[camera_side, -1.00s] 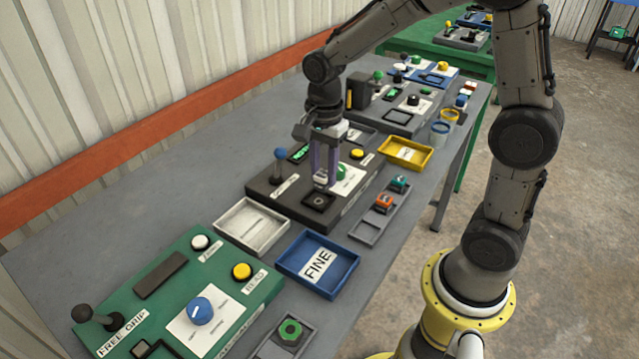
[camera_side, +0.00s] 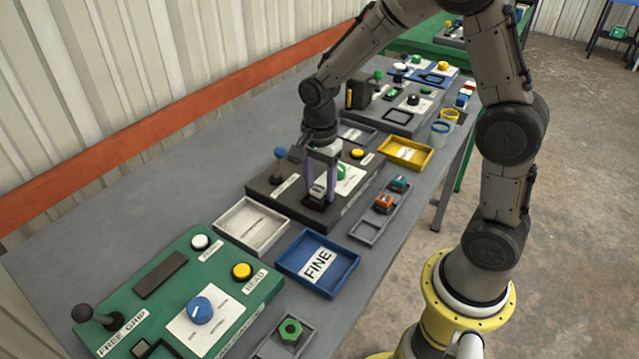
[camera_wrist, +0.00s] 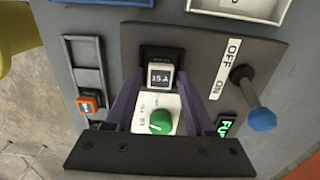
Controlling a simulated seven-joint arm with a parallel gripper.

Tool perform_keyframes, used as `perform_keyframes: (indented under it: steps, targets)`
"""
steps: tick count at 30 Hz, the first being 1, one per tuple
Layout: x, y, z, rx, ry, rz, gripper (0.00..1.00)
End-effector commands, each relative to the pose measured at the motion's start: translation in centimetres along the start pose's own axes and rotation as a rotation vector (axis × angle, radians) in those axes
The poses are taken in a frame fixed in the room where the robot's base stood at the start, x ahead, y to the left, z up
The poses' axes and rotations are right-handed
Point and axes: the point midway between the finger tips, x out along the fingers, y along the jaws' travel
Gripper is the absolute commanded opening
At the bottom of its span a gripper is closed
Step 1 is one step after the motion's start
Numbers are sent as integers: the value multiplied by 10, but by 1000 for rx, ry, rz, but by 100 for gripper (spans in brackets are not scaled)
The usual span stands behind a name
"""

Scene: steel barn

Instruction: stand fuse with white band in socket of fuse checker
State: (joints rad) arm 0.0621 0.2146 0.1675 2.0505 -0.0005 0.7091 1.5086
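The fuse with the white band (camera_wrist: 160,77) shows in the wrist view as a pale block marked 15A, between my two purple fingers. My gripper (camera_side: 318,198) is shut on it and points down at the dark socket (camera_wrist: 160,54) of the fuse checker (camera_side: 275,200). The fuse is at the socket; its lower end is hidden, so I cannot tell how deep it sits. In the side view the fingertips hide most of the fuse. The checker is a dark box with a blue-ended lever (camera_wrist: 262,119), marked OFF and ON, and a green knob (camera_wrist: 161,121).
A grey tray (camera_side: 366,231) with an orange fuse (camera_side: 384,202) and a teal fuse (camera_side: 399,183) lies right of the checker. A white tray (camera_side: 251,230), a blue FINE tray (camera_side: 318,263) and a yellow tray (camera_side: 405,153) stand close by. A green panel (camera_side: 185,290) is at front left.

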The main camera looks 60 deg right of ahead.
Motion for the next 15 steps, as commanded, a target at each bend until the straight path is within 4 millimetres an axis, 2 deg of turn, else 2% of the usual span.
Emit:
perform_keyframes:
  steps: [10, 15]
  targets:
    - [-1, 0, 0, 0, 0, -1, 66]
    - [-15, -1, 0, 0, 0, -5, 66]
